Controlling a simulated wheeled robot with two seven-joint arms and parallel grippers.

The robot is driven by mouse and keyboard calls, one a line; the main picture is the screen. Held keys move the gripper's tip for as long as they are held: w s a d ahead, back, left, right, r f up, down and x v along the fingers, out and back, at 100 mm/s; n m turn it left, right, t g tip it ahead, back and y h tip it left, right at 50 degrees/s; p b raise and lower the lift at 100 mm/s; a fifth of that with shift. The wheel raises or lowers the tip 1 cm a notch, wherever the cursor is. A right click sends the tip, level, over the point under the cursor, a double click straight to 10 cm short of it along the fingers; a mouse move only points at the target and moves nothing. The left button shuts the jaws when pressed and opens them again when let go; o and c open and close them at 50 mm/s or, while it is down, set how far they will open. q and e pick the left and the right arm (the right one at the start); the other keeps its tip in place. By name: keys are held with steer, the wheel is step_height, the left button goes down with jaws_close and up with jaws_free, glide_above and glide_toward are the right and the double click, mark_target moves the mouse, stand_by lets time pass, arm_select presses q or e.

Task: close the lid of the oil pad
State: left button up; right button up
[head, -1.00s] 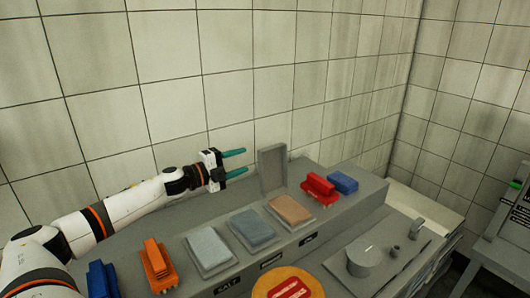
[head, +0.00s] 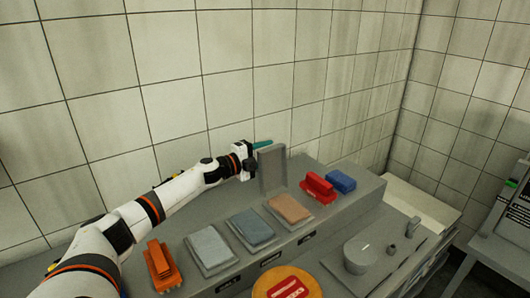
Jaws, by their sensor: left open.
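The oil pad (head: 289,208) is a tan pad in a grey tray on the counter's raised shelf. Its grey lid (head: 271,172) stands upright at the back edge of the tray. My left gripper (head: 259,150) is open, at the upper left of the lid. One teal finger shows near the lid's top edge; the other finger seems hidden behind the lid. I cannot tell whether it touches the lid. My right gripper is not in view.
Two blue-grey pads (head: 251,230) (head: 210,250) in trays sit left of the oil pad. An orange brush (head: 160,264) is further left. Red (head: 318,187) and blue (head: 341,181) brushes stand to the right. A round orange board (head: 287,284) and a grey cylinder (head: 357,255) are in front. A tiled wall is behind.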

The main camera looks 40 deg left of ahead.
arm_select(q)
steer(key=shift+c, duration=0.7)
jaws_close()
